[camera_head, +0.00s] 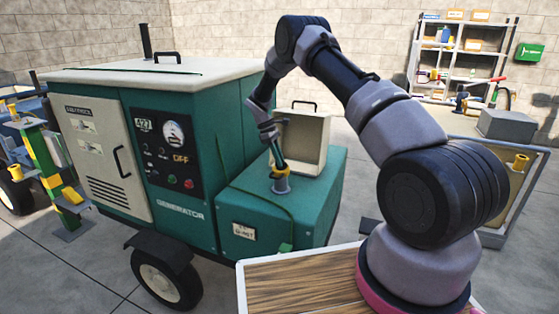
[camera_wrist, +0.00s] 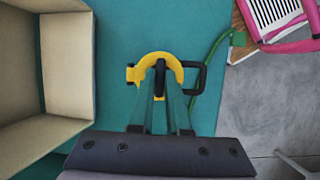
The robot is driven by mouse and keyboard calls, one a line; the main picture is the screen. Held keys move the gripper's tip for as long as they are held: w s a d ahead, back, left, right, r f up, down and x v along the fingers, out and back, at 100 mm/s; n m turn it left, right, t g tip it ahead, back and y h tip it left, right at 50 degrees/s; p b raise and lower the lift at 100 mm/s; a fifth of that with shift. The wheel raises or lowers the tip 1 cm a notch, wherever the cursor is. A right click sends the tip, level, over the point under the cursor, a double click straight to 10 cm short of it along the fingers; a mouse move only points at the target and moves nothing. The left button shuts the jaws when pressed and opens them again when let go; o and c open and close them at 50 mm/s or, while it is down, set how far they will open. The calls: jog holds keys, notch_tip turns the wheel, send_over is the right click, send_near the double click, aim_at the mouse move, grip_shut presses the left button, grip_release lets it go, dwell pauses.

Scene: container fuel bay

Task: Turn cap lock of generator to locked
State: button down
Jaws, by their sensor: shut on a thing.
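The green generator (camera_head: 190,125) stands on wheels at the left in the head view, with its panel display reading "OFF". A lower green box (camera_head: 310,205) extends from its right side. My gripper (camera_head: 280,170) reaches down to a cap on a grey neck (camera_head: 281,186) on top of that box. In the wrist view my gripper (camera_wrist: 160,92) is shut on a black part in the middle of the yellow cap lock (camera_wrist: 172,62). A yellow tab sticks out left and a black loop (camera_wrist: 201,78) sits at the right. The fingers hide the cap's lower part.
An open beige lid or box (camera_head: 301,138) stands right behind the cap; its wall (camera_wrist: 68,65) is left of my gripper in the wrist view. A green cord (camera_wrist: 212,52) runs nearby. A yellow-green post (camera_head: 48,175) is at far left, shelves (camera_head: 460,55) at the back right.

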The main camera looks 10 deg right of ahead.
jog(key=c, duration=0.9)
grip_release()
jog(key=v, duration=1)
jog(key=shift+w+a+r, duration=0.1)
jog(key=shift+a+r, duration=0.05)
jog(key=shift+r, duration=0.2)
